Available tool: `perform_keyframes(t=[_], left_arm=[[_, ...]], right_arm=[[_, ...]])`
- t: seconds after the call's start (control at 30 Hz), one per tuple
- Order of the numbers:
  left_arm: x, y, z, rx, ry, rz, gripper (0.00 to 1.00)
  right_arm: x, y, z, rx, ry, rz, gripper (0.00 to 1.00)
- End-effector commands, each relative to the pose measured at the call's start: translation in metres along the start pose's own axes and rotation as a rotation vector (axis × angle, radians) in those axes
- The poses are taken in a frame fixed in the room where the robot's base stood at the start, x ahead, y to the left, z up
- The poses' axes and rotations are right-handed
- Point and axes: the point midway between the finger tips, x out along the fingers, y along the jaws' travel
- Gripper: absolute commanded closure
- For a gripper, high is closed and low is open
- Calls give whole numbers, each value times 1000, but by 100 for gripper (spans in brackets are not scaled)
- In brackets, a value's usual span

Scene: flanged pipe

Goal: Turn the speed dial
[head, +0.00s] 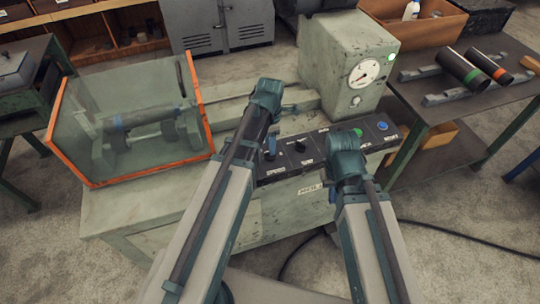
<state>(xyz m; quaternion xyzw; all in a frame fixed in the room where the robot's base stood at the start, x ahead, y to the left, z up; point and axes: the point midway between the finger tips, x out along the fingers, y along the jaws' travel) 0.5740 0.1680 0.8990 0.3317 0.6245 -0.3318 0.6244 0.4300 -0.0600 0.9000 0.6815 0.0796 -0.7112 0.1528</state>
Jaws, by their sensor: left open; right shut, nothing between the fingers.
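A black control panel (318,150) runs along the front top of the machine. It carries a black knob (300,146), a blue lever-like control (270,146), a green button (359,132) and a blue button (382,126). The labels are too small to read, so I cannot tell for sure which control is the speed dial; the black knob looks like one. My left gripper (289,107) is open, above and behind the panel's left part, apart from the knob. My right gripper (343,143) is shut and empty over the panel, right of the knob; its fingertips are mostly hidden.
A clear guard box with orange edges (205,112) stands at the left on the machine bench. A grey-green housing with a round gauge (365,72) rises behind the panel. A side table (455,118) with dark pipes stands at the right. A black cable (450,229) lies on the floor.

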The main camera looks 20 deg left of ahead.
Motion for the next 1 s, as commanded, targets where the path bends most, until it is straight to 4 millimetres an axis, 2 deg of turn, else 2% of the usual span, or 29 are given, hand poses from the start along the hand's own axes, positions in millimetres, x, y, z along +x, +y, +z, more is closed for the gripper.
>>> perform_keyframes(t=[0.03, 0.2, 0.53, 0.7, 0.8, 1.0], left_arm=[[14, 0, 0, 0, 0, 0, 55], [26, 0, 0, 0, 0, 0, 55], [26, 0, 0, 0, 0, 0, 55], [26, 0, 0, 0, 0, 0, 86], [26, 0, 0, 0, 0, 0, 100], [26, 0, 0, 0, 0, 0, 100]], right_arm=[[14, -1, -1, 0, 0, 0, 100], [26, -2, -2, 0, 0, 0, 100], [26, -2, -2, 0, 0, 0, 100], [26, -2, -2, 0, 0, 0, 100], [26, -2, -2, 0, 0, 0, 100], [26, -2, -2, 0, 0, 0, 100]])
